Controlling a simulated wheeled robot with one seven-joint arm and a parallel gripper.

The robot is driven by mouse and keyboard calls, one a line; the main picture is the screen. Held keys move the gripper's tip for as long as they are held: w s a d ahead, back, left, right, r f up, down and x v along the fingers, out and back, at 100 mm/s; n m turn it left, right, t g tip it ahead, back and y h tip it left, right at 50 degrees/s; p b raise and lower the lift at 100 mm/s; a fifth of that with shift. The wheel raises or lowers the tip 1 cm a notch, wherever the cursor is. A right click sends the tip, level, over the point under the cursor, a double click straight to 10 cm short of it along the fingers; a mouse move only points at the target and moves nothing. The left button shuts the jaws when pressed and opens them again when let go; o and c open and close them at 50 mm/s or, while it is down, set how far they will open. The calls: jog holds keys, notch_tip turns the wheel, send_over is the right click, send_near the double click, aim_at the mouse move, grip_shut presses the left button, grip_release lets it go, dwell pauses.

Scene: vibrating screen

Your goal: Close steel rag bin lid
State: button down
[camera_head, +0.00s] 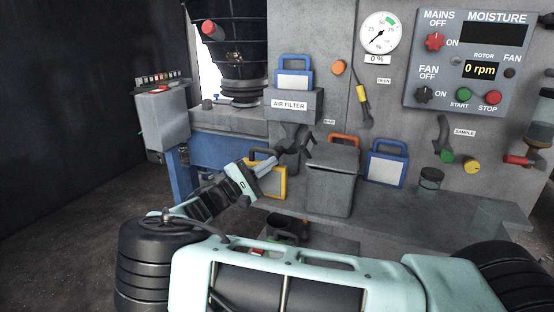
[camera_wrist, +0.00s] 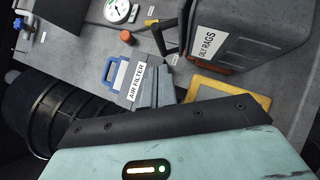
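The steel rag bin (camera_head: 332,190) is a grey box on the low ledge, right of my gripper in the head view. In the wrist view the bin (camera_wrist: 255,32) is at the upper right, with an OILY RAGS label. Its grey top (camera_head: 333,158) shows in the head view, but I cannot tell how far the lid is open. My gripper (camera_head: 298,143) is just left of the bin's upper edge, with no clear contact. The fingers look dark and small there; their opening is unclear. In the wrist view the grey finger area (camera_wrist: 157,88) shows nothing clearly held.
A yellow frame (camera_head: 271,182) leans behind my arm, and a blue frame (camera_head: 387,164) stands right of the bin. The AIR FILTER housing (camera_head: 292,104) juts out above my gripper.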

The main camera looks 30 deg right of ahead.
jog(key=p+x, duration=0.2)
jog(key=x, duration=0.6)
jog(key=shift+d+p, duration=0.3)
jog(key=shift+p, duration=0.1)
jog(key=r, duration=0.1)
jog(key=r+m+y, duration=0.1)
jog(key=r+m, duration=0.1)
jog(key=shift+s+d+g, duration=0.25)
jog(key=shift+s+g, duration=0.05)
jog(key=shift+g, duration=0.1)
